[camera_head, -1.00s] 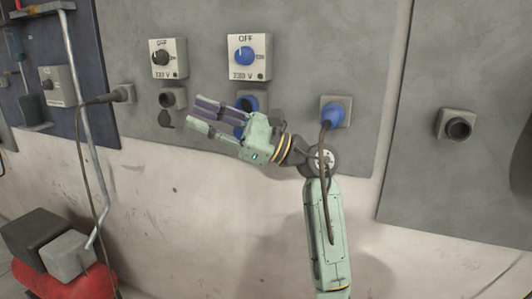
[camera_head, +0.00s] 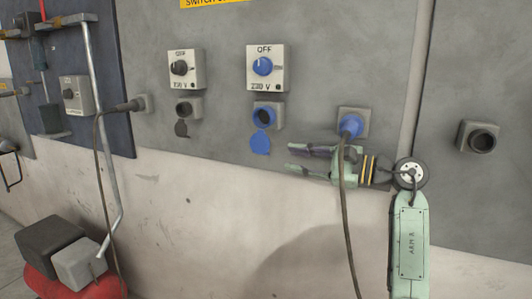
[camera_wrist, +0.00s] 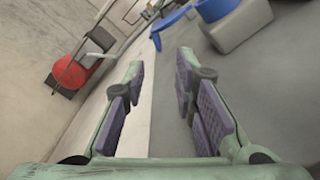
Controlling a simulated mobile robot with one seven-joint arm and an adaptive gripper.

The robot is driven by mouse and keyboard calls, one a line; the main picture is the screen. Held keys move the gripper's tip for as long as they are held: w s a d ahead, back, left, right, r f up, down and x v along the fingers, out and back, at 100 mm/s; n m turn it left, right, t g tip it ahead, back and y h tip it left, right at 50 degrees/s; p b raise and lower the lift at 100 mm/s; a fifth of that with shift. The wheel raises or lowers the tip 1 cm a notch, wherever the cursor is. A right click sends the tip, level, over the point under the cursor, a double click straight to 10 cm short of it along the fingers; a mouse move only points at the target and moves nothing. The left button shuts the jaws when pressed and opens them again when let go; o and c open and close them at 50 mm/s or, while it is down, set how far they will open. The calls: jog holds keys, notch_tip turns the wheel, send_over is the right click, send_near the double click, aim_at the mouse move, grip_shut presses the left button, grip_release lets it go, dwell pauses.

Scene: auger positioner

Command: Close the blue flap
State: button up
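The blue flap (camera_head: 260,143) hangs down open below the blue socket (camera_head: 267,115), whose dark opening is uncovered. My gripper (camera_head: 292,160) is to the right of the flap and slightly lower, pointing left along the wall, apart from it. In the wrist view my gripper (camera_wrist: 160,62) shows its two padded fingers spread with nothing between them. The blue flap (camera_wrist: 172,21) shows there beyond the fingertips, hanging from the grey socket box (camera_wrist: 240,22).
A blue plug (camera_head: 350,125) with a hanging cable sits in a socket just above my gripper. The blue switch (camera_head: 263,66) reads OFF.

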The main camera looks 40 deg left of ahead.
aim_at(262, 153)
jog(key=p+x, duration=0.1)
jog(key=x, duration=0.8)
jog(key=shift+s+a+p, duration=0.2)
jog(key=shift+p, duration=0.15)
grip_shut()
